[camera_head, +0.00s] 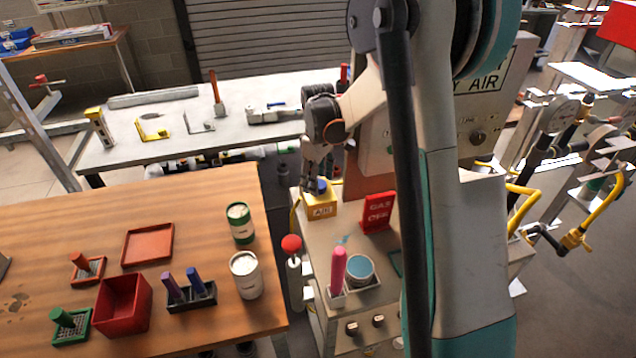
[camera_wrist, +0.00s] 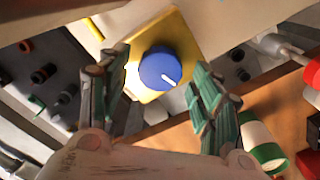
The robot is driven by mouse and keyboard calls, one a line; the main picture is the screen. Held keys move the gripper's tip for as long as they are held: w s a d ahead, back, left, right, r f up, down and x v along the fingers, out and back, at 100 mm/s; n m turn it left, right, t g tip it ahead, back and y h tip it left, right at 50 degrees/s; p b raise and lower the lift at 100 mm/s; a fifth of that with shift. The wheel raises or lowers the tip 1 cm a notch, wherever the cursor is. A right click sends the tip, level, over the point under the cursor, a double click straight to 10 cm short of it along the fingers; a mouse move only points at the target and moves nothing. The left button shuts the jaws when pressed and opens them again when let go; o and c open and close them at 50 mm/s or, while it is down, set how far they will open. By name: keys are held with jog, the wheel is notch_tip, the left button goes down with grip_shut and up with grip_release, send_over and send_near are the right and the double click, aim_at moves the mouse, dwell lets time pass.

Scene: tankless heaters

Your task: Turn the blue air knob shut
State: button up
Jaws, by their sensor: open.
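The blue air knob (camera_wrist: 160,68) has a white pointer line and sits on a yellow block (camera_wrist: 183,35). In the wrist view the line points toward the lower right. In the head view the knob (camera_head: 318,187) shows just under my gripper, on the yellow box labelled AIR (camera_head: 320,207). My gripper (camera_wrist: 163,90) is open, with one finger on each side of the knob. I cannot tell whether the fingers touch it. In the head view my gripper (camera_head: 317,170) points down over the box, and its fingers partly hide the knob.
A red GAS sign (camera_head: 378,212) stands right of the AIR box. In front are a pink marker (camera_head: 338,266) and a round blue-topped tin (camera_head: 360,270). A red ball-topped lever (camera_head: 291,244) is at the left. A wooden table (camera_head: 190,205) holds cans and red trays.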

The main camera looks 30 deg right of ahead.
jog(key=shift+f, duration=0.3)
jog(key=c, duration=1.1)
jog(key=shift+o, duration=0.2)
